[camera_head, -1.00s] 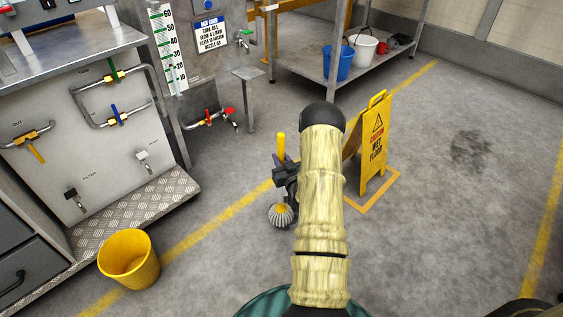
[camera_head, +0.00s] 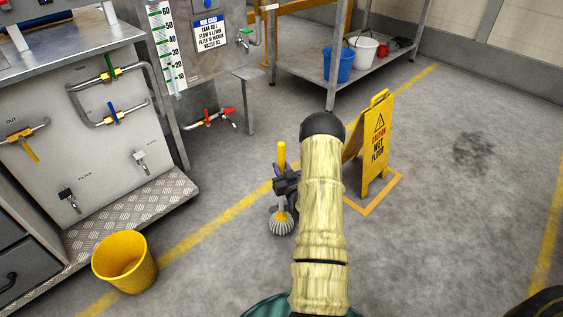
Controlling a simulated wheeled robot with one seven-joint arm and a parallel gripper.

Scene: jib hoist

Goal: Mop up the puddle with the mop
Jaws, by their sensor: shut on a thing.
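The mop has a short yellow handle (camera_head: 281,154) and a round grey-white striped head (camera_head: 282,222). My gripper (camera_head: 284,186) is dark and shut around the mop handle, partly hidden behind my pale arm. The mop stands roughly upright with its head low, near the yellow floor line; I cannot tell whether it touches the floor. A dark irregular patch (camera_head: 478,151) lies on the grey floor at the right, well away from the mop; I cannot tell whether it is wet. No other puddle shows clearly, and my arm hides part of the floor.
A yellow wet-floor sign (camera_head: 376,145) stands just right of my arm, inside a yellow floor outline. A yellow bucket (camera_head: 125,262) stands at the lower left before a metal cabinet with valves. A rack (camera_head: 378,62) holding buckets is behind. The right floor is open.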

